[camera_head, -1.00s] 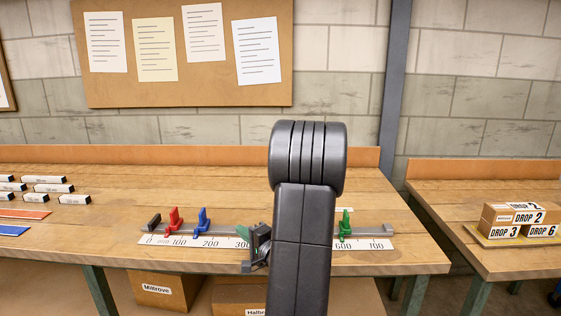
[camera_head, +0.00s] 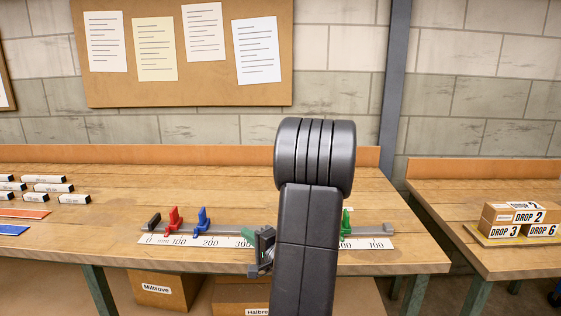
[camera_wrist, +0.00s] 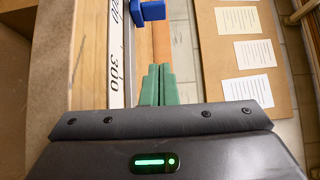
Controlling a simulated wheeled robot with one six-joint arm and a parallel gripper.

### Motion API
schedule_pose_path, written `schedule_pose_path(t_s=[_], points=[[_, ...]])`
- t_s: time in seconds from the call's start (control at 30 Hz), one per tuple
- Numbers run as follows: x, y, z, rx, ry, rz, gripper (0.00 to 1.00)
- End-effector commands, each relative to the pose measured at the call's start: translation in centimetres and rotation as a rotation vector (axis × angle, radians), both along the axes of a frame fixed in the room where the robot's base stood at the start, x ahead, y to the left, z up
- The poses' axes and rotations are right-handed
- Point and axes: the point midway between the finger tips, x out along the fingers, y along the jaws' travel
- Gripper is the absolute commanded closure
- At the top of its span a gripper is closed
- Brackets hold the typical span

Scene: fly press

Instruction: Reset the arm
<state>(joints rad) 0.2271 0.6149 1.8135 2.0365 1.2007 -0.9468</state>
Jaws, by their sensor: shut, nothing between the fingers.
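My gripper (camera_head: 250,237) has green fingers and is partly hidden behind my dark arm in the head view. In the wrist view its two green fingers (camera_wrist: 158,84) are together, with nothing between them. The gripper is in front of the bench rail, near the 300 mark on the white scale (camera_head: 190,241). A red stop (camera_head: 173,220), a blue stop (camera_head: 202,220) and a green stop (camera_head: 346,224) sit on the grey rail (camera_head: 370,230). The blue stop shows at the top of the wrist view (camera_wrist: 152,10). My arm hides the middle of the rail.
The wooden bench (camera_head: 110,212) holds several small labelled blocks (camera_head: 48,188) at left, with an orange strip (camera_head: 25,213) and a blue strip (camera_head: 12,230). Boxes (camera_head: 160,288) stand below. A second bench at right carries DROP boxes (camera_head: 520,220). A pinboard (camera_head: 185,90) hangs behind.

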Motion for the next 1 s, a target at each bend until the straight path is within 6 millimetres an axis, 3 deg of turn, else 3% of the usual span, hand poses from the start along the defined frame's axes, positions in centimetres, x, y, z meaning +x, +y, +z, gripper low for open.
schedule_pose_path(t_s=[0.6,0.83,1.0], points=[[8.9,8.8,0.1,0.001,0.002,0.003,1.0],[8.4,12.5,0.4,0.001,0.005,-0.004,1.0],[8.6,11.0,0.5,-0.001,0.004,-0.008,1.0]])
